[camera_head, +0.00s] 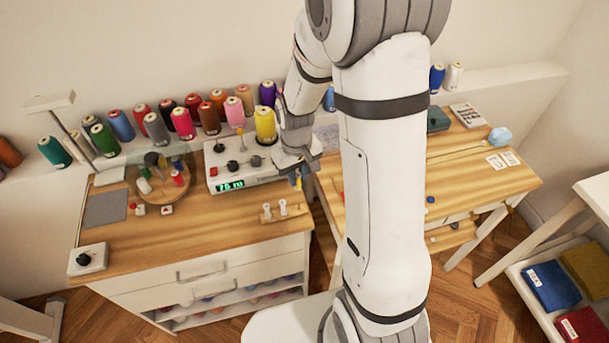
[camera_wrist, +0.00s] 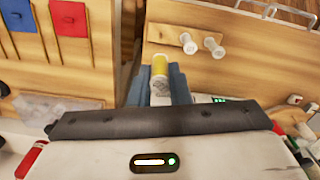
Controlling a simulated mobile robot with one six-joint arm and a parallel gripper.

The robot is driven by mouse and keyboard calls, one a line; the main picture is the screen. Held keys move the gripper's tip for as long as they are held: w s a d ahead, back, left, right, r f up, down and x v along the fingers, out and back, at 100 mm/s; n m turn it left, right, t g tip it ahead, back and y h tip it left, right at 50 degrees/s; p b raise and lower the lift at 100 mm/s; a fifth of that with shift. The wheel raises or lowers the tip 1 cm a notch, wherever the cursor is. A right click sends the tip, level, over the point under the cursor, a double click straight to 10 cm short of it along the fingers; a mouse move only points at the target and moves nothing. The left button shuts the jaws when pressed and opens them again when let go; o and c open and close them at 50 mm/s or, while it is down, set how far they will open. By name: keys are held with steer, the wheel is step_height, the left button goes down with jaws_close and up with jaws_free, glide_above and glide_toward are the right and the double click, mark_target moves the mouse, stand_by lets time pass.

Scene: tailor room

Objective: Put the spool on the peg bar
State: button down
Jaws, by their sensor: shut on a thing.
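My gripper (camera_wrist: 162,82) is shut on a small yellow spool (camera_wrist: 160,65), which shows between its blue-grey fingers in the wrist view. The wooden peg bar (camera_head: 275,217) lies near the front right corner of the left bench, below and left of my gripper. Two white spools (camera_head: 283,207) are on it; they also show in the wrist view (camera_wrist: 187,44). The held spool is apart from the bar.
Behind my gripper stands a white device (camera_head: 240,174) with a green display, carrying a yellow thread cone (camera_head: 265,126). Several coloured cones line the back. A round wooden stand (camera_head: 160,190) is on the left. The left bench's front middle (camera_head: 215,228) is clear.

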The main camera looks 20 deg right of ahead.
mark_target(298, 188)
steer(key=shift+s+r, duration=0.15)
steer(key=shift+s, duration=0.2)
steer(key=shift+f+b, duration=1.8)
steer(key=shift+f, duration=0.7)
steer(key=shift+f+b, duration=1.45)
steer(key=shift+f, duration=0.2)
steer(key=shift+f+b, duration=0.5)
steer(key=shift+f, duration=0.1)
steer(key=c, duration=1.3)
jaws_free()
steer(key=shift+r, duration=0.1)
